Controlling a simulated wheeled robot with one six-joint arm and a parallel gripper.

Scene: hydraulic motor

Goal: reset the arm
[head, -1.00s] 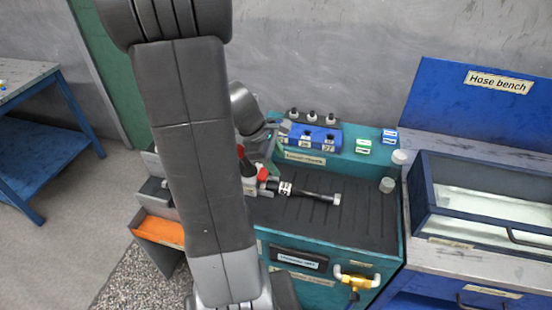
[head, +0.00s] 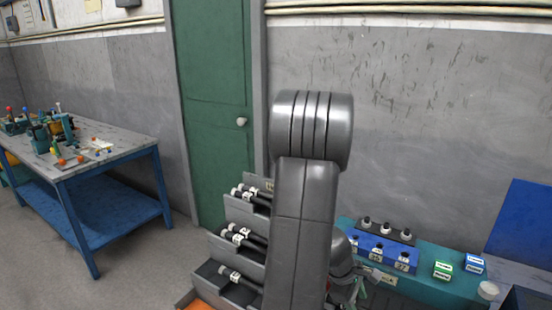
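My arm stands upright in the middle of the head view, its grey links bent over at the top. Only a small part of my gripper (head: 352,292) shows, low beside the arm and close to the teal bench (head: 432,264). The arm link and the bottom picture edge hide the rest, so I cannot see its fingertips clearly or whether it holds anything.
A grey rack (head: 240,208) with several black labelled hoses stands left of my arm. A blue block (head: 385,252) and small green and blue boxes (head: 443,269) sit on the teal bench.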

